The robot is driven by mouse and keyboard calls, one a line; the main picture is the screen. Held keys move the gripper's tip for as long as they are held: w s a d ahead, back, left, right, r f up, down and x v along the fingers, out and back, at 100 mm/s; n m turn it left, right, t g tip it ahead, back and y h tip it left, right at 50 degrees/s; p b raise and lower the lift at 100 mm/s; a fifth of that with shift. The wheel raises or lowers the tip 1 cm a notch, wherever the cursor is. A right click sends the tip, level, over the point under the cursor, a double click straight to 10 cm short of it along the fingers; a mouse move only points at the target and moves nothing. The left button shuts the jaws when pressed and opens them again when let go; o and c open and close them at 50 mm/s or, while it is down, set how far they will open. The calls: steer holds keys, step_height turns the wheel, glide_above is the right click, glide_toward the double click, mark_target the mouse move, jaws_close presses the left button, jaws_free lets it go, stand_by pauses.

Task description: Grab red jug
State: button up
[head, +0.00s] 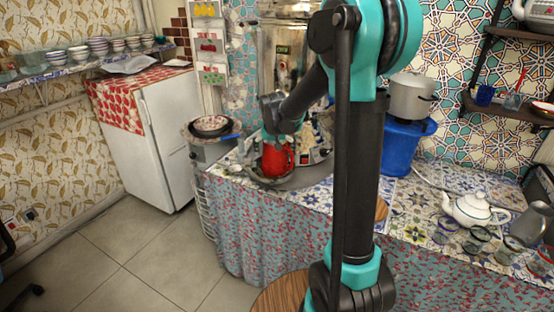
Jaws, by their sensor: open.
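The red jug (277,160) stands on the patterned counter, in or beside a round tray (262,179), near the counter's left end. My gripper (273,137) is at the end of the arm, right above the jug and overlapping its top in the picture. The gripper is open. Its fingertips are small and partly lost against the jug, so I cannot tell whether they touch it.
A large samovar (285,45) stands behind the jug. A grey pot (410,96) sits on a blue container (400,147) to the right. A white teapot (472,209) and several glasses are at far right. A white fridge (165,140) and open tiled floor lie left.

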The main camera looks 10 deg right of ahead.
steer(key=shift+x, duration=1.05)
steer(key=shift+c, duration=0.6)
steer(key=c, duration=1.6)
steer(key=shift+s, duration=0.1)
steer(key=shift+s+a+r, duration=0.15)
steer(key=shift+s+r, duration=0.75)
steer(key=shift+s, duration=0.05)
steer(key=s+a+r, duration=0.2)
steer(key=s+r, duration=0.4)
steer(key=s, duration=0.5)
steer(key=shift+s, duration=0.25)
